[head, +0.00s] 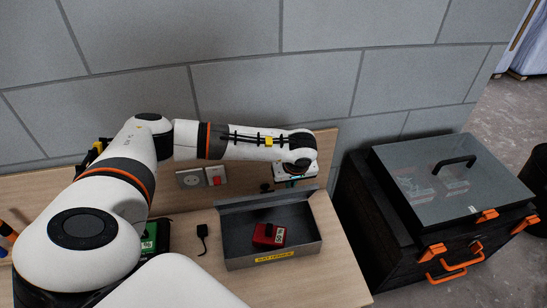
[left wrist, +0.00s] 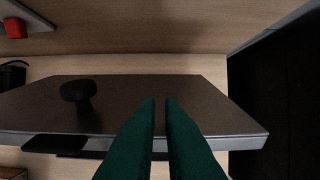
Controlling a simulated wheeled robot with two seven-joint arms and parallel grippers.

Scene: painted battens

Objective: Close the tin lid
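The grey metal tin (head: 300,252) stands on the wooden bench, with a yellow label on its front. Its lid (head: 235,205) is open and raised along the back edge. A red-and-black battery (head: 268,235) lies inside the tin. My left gripper (head: 291,183) is behind and above the raised lid, near its right end. In the left wrist view the lid (left wrist: 200,110) shows as a dark panel with a black knob (left wrist: 79,92). The green fingers (left wrist: 160,100) are narrowly apart with nothing between them; whether they touch the lid is unclear. My right gripper is not in view.
A wall socket (head: 189,178) and red switch (head: 216,178) are behind. A black case with a clear lid (head: 440,205) stands to the right. Bare bench lies in front of the tin.

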